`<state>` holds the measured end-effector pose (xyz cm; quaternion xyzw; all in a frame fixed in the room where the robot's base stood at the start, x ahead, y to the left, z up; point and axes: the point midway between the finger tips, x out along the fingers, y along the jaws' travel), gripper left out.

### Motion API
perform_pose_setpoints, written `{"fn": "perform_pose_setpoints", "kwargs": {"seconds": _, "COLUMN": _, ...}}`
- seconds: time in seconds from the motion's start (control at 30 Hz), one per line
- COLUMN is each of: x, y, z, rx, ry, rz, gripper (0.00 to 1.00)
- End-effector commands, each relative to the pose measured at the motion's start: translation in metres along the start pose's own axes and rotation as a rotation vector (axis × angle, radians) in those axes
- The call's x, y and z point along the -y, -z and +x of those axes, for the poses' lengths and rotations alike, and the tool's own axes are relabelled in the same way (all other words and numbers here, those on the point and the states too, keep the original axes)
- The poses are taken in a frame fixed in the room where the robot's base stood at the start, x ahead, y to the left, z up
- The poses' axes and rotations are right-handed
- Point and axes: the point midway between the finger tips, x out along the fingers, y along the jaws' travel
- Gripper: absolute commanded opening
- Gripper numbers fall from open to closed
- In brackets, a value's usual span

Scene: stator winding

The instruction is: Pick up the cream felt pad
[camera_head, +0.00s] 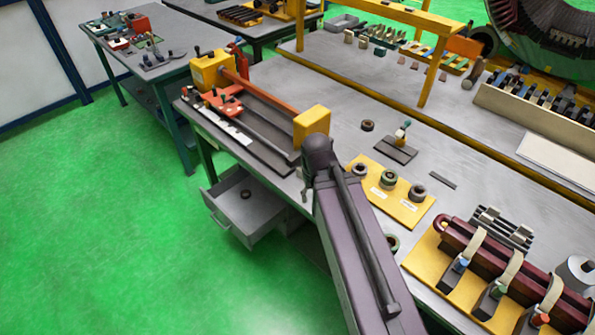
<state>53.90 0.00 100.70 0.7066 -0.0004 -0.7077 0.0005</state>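I cannot make out a cream felt pad for certain. Two small cream blocks, one (348,36) and another (363,42) to its right, stand at the back of the main bench under the yellow frame. They are too small to tell if either is felt. A teal-grey piece (380,51) lies to their right. My arm reaches up from the bottom edge to a dark joint near the bench's front edge, well in front of these blocks. My gripper does not show; it may be hidden behind or below the arm.
An open grey drawer (246,207) with a dark ring inside juts out below the bench. A yellow-ended fixture (312,124) stands left of my arm. A yellow board (410,212) with several rings lies right of it.

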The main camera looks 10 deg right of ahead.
Motion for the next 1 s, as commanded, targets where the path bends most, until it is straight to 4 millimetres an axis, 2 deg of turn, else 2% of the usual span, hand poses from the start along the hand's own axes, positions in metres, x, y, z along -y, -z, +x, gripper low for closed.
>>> {"fn": "perform_pose_setpoints", "kwargs": {"seconds": 0.37, "x": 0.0, "y": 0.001, "z": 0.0, "rx": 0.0, "ry": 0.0, "rz": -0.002, "gripper": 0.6}}
{"fn": "perform_pose_setpoints", "kwargs": {"seconds": 0.57, "x": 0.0, "y": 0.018, "z": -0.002, "rx": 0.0, "ry": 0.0, "rz": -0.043, "gripper": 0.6}}
{"fn": "perform_pose_setpoints", "kwargs": {"seconds": 0.77, "x": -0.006, "y": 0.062, "z": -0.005, "rx": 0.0, "ry": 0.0, "rz": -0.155, "gripper": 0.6}}
{"fn": "perform_pose_setpoints", "kwargs": {"seconds": 1.0, "x": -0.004, "y": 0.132, "z": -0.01, "rx": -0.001, "ry": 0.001, "rz": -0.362, "gripper": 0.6}}
